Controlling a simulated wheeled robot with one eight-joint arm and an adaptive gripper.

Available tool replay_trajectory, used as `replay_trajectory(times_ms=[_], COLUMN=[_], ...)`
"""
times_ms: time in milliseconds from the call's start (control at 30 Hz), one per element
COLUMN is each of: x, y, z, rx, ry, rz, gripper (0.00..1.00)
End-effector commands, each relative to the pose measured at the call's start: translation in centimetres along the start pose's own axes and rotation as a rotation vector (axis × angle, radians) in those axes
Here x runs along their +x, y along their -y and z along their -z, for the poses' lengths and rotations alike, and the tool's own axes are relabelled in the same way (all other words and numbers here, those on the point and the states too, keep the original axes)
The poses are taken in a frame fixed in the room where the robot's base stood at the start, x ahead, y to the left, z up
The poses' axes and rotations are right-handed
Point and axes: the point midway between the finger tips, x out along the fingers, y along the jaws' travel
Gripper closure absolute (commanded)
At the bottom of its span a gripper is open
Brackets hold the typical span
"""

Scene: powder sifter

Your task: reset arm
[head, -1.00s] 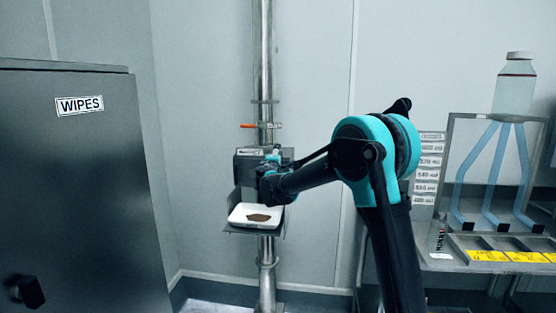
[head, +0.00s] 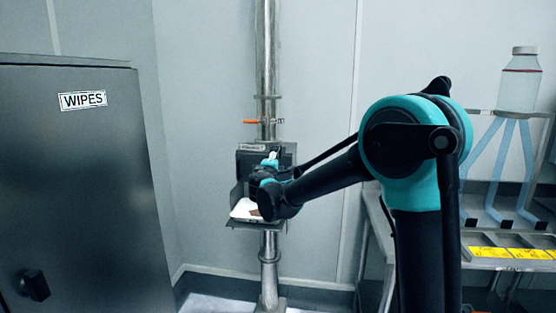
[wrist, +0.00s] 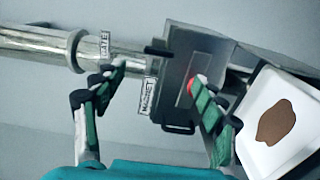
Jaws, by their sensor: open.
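My arm reaches away from me, and my gripper (head: 268,172) is in front of the dark box on the steel pipe, partly hidden by my wrist. In the wrist view my gripper (wrist: 152,88) is open, with its green-lined fingers apart and nothing between them. Past the fingers is the grey box (wrist: 191,65) labelled MAGNET, with a red spot partly behind the right finger. The box (head: 247,162) also shows in the head view.
A white tray (head: 240,210) sits on a shelf below the box; it holds brown powder (wrist: 276,122). An orange-handled valve (head: 252,122) is on the pipe (head: 266,60). A dark WIPES cabinet (head: 80,190) stands left. A bench rack with a bottle (head: 520,85) stands right.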

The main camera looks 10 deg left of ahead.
Motion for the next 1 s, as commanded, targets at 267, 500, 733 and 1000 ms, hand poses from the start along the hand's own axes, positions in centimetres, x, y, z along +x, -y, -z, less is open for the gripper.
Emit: replay_trajectory(times_ms=[267,500,733,1000], x=[-0.8,-0.8,-2.0,-9.1], y=[0.0,0.2,3.6,12.0], z=[0.0,-0.8,-10.7,-26.0], rx=[0.0,0.01,0.158,0.471], ry=[0.0,0.011,0.165,0.451], rz=[0.0,0.009,0.133,0.377], gripper=[0.29,0.29,0.29,0.29])
